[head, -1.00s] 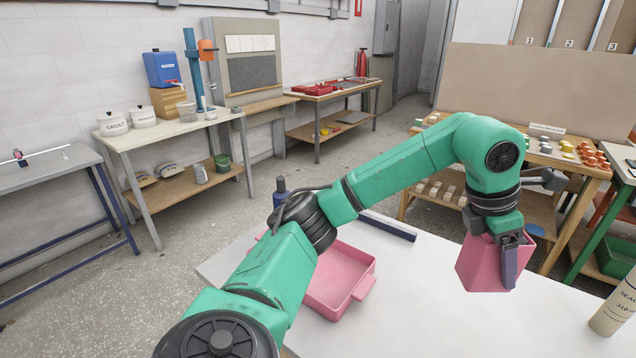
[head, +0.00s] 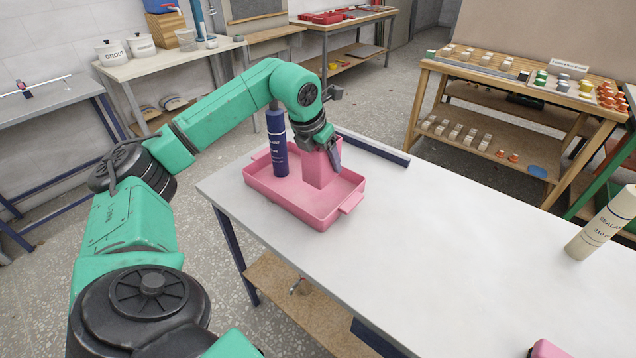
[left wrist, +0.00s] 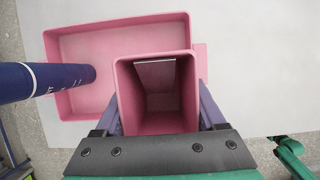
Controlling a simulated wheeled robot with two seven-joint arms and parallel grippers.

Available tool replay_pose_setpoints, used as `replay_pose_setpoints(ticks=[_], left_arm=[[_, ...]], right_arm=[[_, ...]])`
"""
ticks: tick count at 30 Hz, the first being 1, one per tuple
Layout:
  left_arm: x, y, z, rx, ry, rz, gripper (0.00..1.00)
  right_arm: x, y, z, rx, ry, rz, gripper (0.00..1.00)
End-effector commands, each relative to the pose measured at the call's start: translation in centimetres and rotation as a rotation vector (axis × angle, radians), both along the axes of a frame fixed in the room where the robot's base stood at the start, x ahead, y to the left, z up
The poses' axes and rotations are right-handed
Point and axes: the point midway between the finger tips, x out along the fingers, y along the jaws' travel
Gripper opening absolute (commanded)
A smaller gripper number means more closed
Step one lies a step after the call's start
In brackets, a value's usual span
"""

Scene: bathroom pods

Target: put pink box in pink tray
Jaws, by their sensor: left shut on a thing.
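The pink box (head: 318,168) is an open-topped, tapered container, held upright. My left gripper (head: 325,150) is shut on it, with a finger on each side in the left wrist view (left wrist: 158,115). The pink tray (head: 332,217) is a shallow rectangular tray with end handles on the white table. In the head view the box is over the tray's inside, toward its right part. In the left wrist view the box (left wrist: 155,122) hides part of the tray (left wrist: 105,25). I cannot tell whether the box touches the tray floor. My right gripper is not in view.
A dark blue bottle (head: 277,145) appears to stand in the tray, left of the box. A dark blue bar (head: 372,148) lies along the table's far edge. A cream sealant tube (head: 600,225) stands at the right. The table's middle (head: 450,260) is clear.

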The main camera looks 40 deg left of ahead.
Motion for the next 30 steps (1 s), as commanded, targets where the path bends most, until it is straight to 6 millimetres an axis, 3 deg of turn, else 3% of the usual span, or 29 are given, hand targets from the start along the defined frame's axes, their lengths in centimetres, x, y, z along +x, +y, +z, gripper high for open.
replay_pose_setpoints(ticks=[3,13,24,25,27,30], left_arm=[[-0.1,0.0,-3.5,0.002,0.005,-0.001,0.15],[-0.1,-0.1,-9.3,-0.001,0.003,-0.001,0.15],[0.0,-0.1,-10.3,0.000,-0.001,-0.002,0.15],[0.0,-0.1,-10.2,0.000,-0.001,-0.002,0.80],[0.0,-0.1,-10.1,0.000,-0.001,-0.002,1.00],[0.0,-0.1,-10.1,0.000,-0.001,-0.002,1.00]], right_arm=[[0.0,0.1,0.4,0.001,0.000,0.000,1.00],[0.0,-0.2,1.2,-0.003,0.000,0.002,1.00],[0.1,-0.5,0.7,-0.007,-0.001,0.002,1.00],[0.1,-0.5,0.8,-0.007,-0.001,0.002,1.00],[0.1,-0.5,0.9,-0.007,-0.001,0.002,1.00],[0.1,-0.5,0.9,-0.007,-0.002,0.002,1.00]])
